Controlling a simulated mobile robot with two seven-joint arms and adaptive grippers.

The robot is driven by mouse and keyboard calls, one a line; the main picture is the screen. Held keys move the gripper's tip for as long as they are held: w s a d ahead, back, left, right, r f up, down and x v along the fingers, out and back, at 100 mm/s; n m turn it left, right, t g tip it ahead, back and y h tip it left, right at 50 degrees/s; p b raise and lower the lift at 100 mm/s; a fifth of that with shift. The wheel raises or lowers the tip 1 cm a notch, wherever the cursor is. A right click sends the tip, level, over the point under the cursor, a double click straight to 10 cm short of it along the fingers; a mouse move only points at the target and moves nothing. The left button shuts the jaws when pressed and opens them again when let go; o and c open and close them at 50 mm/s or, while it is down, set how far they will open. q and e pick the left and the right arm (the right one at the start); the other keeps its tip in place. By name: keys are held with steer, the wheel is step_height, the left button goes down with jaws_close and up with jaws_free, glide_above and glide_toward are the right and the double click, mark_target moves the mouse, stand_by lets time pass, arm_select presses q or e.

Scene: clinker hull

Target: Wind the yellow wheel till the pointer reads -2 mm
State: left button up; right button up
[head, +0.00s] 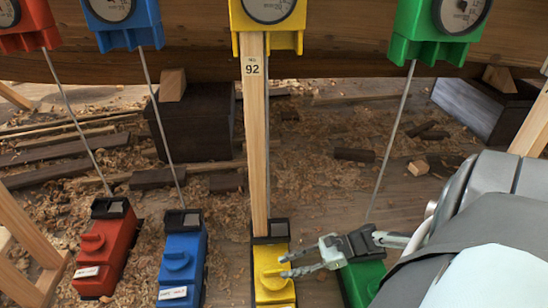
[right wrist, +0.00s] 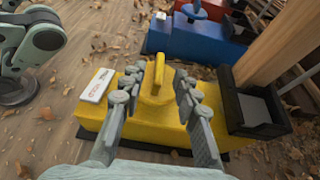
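The yellow box (head: 265,255) stands on the floor at the lower middle of the head view, with the yellow wheel (head: 270,283) on top. In the right wrist view the wheel (right wrist: 155,82) has a raised grip bar. My right gripper (head: 284,266) reaches in from the right; its fingers (right wrist: 158,90) are apart, one on each side of the bar. Gaps seem to remain, but contact is hard to judge. The yellow dial (head: 268,8) is cut off by the top edge, and its pointer reading is not legible. My left gripper is not identifiable.
A wooden post (head: 255,130) marked 92 rises from the yellow box. Red (head: 105,250), blue (head: 183,255) and green (head: 362,280) boxes stand beside it, with thin rods up to their dials. Dark blocks (head: 193,122) and wood shavings lie behind.

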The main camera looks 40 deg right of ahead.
mark_target(275, 271)
steer(key=x, duration=0.5)
steer(key=shift+b, duration=0.35)
jaws_close()
